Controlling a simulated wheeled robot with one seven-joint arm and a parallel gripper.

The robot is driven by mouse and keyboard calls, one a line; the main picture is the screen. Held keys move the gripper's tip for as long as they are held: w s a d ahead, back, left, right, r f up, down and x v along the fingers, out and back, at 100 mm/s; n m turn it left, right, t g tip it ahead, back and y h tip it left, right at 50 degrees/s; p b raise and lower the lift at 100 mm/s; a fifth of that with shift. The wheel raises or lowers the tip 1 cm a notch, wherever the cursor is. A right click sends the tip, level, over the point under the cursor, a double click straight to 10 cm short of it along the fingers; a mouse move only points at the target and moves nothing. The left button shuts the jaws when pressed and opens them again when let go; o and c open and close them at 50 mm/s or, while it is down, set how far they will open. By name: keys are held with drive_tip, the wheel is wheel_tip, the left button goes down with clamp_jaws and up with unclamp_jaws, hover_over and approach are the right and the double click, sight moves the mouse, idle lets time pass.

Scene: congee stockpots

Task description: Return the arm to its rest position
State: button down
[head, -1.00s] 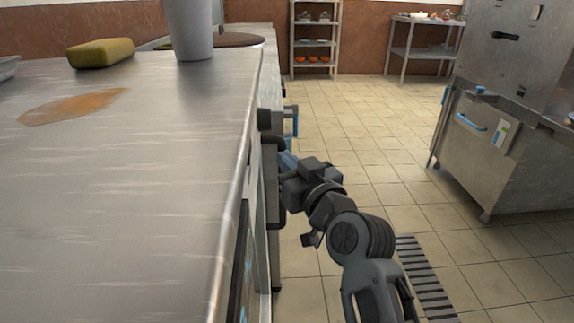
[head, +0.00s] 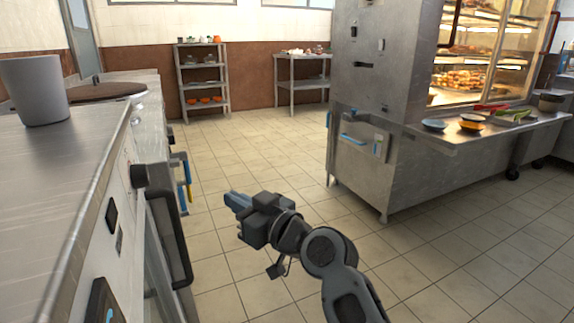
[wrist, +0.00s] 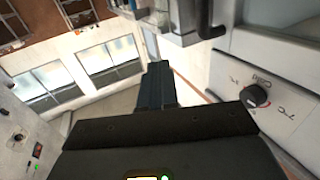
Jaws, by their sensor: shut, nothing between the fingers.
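My gripper (head: 236,201) is at the end of my arm, in the lower middle of the head view, over the tiled floor. Its blue-grey fingers are together and hold nothing. The closed fingers (wrist: 155,88) also show in the wrist view, pointing away from the camera. My gripper is to the right of the steel counter's front, with a visible gap of floor between them in the head view. My arm is bent and reaches in from the bottom edge.
A steel counter with a dark knob and handle (head: 178,240) runs along the left. A grey pot (head: 35,92) stands on it. A steel cabinet (head: 357,150) with a food display stands at right. Shelves (head: 203,80) stand at the back. The tiled floor between is clear.

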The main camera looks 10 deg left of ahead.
drive_tip(key=s+d+f+m+t+h, duration=0.2)
drive_tip(key=s+d+f+m+h, duration=0.15)
drive_tip(key=s+d+f, duration=0.45)
drive_tip(key=s+d+f+m+t+h, duration=0.3)
drive_tip(key=s+d+f+m, duration=0.15)
drive_tip(key=d+f, duration=0.5)
drive_tip(key=s+d+f+m+h, duration=0.15)
drive_tip(key=s+d+h, duration=0.25)
drive_tip(key=s+d, duration=0.6)
drive_tip(key=s+d+m+h, duration=0.3)
drive_tip(key=s+d, duration=0.4)
drive_tip(key=s, duration=0.7)
drive_tip(key=s+d+r+h, duration=0.2)
drive_tip(key=s+d+r, duration=0.3)
drive_tip(key=s+r, duration=0.55)
wheel_tip(320, 180, up, 29)
drive_tip(key=s+p, duration=0.1)
drive_tip(key=p, duration=2.9)
drive_tip(key=shift+d+n+t, duration=0.15)
drive_tip(key=shift+n+t, duration=0.15)
drive_tip(key=shift+n, duration=0.05)
drive_tip(key=shift+f, duration=0.15)
